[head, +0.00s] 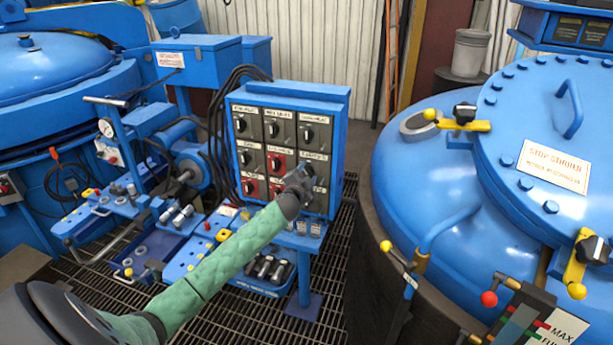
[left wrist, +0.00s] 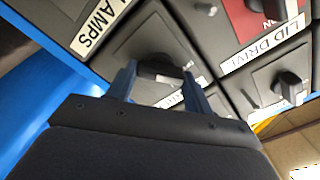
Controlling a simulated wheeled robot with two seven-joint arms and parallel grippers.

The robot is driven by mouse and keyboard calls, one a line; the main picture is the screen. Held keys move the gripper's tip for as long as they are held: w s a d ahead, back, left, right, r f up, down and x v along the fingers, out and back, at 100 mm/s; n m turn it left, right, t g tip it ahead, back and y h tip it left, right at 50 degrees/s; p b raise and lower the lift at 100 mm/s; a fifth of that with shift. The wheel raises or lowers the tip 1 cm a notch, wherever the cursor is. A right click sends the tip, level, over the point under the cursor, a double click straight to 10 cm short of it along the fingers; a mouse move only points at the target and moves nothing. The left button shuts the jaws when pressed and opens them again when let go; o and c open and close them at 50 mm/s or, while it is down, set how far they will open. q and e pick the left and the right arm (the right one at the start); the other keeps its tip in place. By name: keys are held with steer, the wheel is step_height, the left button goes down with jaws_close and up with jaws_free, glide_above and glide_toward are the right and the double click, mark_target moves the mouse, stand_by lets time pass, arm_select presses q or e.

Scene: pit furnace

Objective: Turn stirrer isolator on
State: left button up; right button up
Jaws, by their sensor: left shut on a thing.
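The isolator panel (head: 343,125) is a blue box with rows of grey and red switch plates, each with a black rotary knob and a white label. My left gripper (head: 305,178) reaches the right-hand column of the panel, at its lower part. In the left wrist view my left gripper (left wrist: 158,76) has its two fingers shut on a black rotary knob (left wrist: 158,64) on a grey plate. The label by this knob is mostly hidden behind a finger, so I cannot read it. Neighbouring labels read LAMPS (left wrist: 98,28) and LID DRIVE (left wrist: 265,42). My right gripper is not in view.
A large blue furnace lid (head: 480,140) with a STOP STIRRER sign (head: 553,166) fills the right side. A blue trolley (head: 120,190) with tools stands left of the panel. Black cables (head: 215,125) run beside the panel. Floor grating (head: 335,290) lies below.

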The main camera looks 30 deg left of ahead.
arm_select(q)
steer(key=shift+f+m, duration=0.1)
steer(key=shift+m, duration=0.8)
steer(key=m, duration=0.3)
steer(key=shift+f+m, duration=0.1)
steer(key=shift+m, duration=1.1)
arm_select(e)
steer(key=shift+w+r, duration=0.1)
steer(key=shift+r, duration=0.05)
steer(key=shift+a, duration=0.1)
arm_select(q)
steer(key=o, duration=1)
steer(key=shift+c, duration=0.2)
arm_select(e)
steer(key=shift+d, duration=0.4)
